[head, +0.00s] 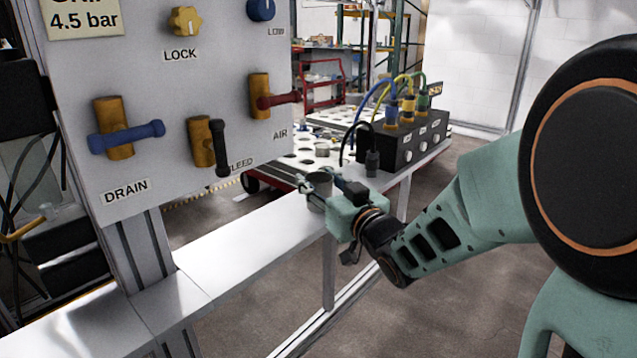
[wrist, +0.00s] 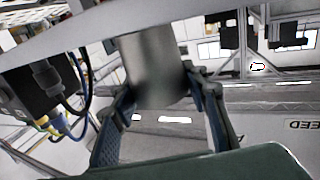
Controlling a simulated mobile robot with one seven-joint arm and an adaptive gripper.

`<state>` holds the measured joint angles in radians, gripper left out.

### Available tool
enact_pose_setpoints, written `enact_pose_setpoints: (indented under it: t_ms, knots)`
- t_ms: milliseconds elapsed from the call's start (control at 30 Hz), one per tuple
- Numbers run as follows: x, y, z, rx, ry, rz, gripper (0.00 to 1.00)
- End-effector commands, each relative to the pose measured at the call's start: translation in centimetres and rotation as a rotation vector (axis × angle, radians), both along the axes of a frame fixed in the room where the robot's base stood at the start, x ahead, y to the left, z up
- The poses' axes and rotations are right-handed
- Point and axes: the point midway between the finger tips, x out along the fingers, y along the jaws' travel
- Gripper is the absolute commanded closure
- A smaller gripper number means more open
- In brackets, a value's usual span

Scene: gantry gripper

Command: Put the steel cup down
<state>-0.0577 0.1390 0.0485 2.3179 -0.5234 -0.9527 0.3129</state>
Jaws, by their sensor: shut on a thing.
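The steel cup (head: 319,186) is a small grey metal cylinder, upright, at the shelf (head: 235,240) in the middle of the head view. My gripper (head: 328,195) is shut on it from the right side. In the wrist view, which is upside down, the cup (wrist: 152,68) stands between the two fingers of my gripper (wrist: 160,92). Its base end lies against the pale shelf strip (wrist: 75,35) in that view. I cannot tell whether the base touches the shelf or hangs just above it. The fingers hide part of the cup's side.
A grey panel (head: 175,75) with blue, black and red valve handles rises at the left. A black box (head: 405,140) with coloured cables and a black plug (head: 372,163) stand beyond the cup. The shelf's near left stretch is clear.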

Motion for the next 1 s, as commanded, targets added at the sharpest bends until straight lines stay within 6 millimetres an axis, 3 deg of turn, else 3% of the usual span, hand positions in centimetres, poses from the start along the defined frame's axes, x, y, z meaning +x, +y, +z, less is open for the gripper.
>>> enact_pose_setpoints:
  t_ms: [167, 200, 333, 1000]
  knots:
    - [0.01, 0.03, -0.45, 0.001, -0.001, 0.0, 0.97]
    - [0.0, 0.04, -0.28, 0.0, 0.0, 0.0, 0.54]
    - [0.0, 0.04, -0.26, 0.0, 0.0, 0.001, 0.41]
    - [0.16, 0.24, -0.01, 0.0, 0.0, 0.0, 0.41]
